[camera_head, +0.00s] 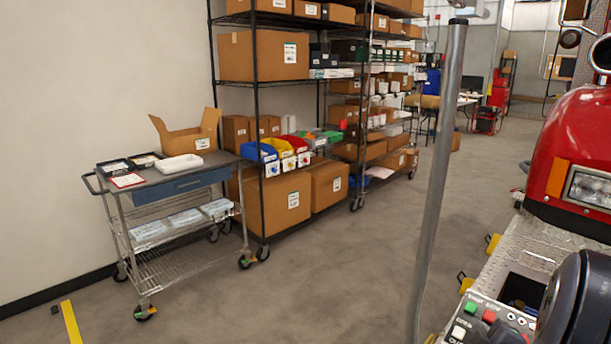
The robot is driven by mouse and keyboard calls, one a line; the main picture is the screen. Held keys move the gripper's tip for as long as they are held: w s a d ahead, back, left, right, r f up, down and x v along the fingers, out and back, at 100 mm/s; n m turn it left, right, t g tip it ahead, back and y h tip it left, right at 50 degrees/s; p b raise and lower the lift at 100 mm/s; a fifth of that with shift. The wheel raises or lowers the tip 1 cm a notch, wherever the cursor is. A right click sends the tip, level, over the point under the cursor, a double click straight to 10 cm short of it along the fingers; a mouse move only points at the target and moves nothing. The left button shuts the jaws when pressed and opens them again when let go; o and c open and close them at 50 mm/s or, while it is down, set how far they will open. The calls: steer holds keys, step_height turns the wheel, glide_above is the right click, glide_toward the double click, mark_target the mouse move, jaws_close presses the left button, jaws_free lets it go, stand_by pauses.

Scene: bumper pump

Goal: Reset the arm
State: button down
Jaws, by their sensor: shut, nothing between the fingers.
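My gripper is not in view, and I cannot make out my arm for certain. The red fire truck (566,150) stands at the right edge, with a headlight (590,188) and a diamond-plate bumper (528,243). A control panel (487,318) with green, red and white buttons is at the lower right. A dark rounded object (578,305) covers part of the panel and bumper. A tall grey pole (439,165) rises just left of the bumper.
A wheeled cart (180,190) with a cardboard box and trays stands against the left wall. Black shelving (257,110) with boxes and coloured bins runs along the back. The floor (320,270) between cart and pole is clear. A yellow strip (70,322) lies at lower left.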

steer(key=shift+s+a+r, duration=0.1)
steer(key=shift+a+r, duration=0.05)
steer(key=shift+r, duration=0.05)
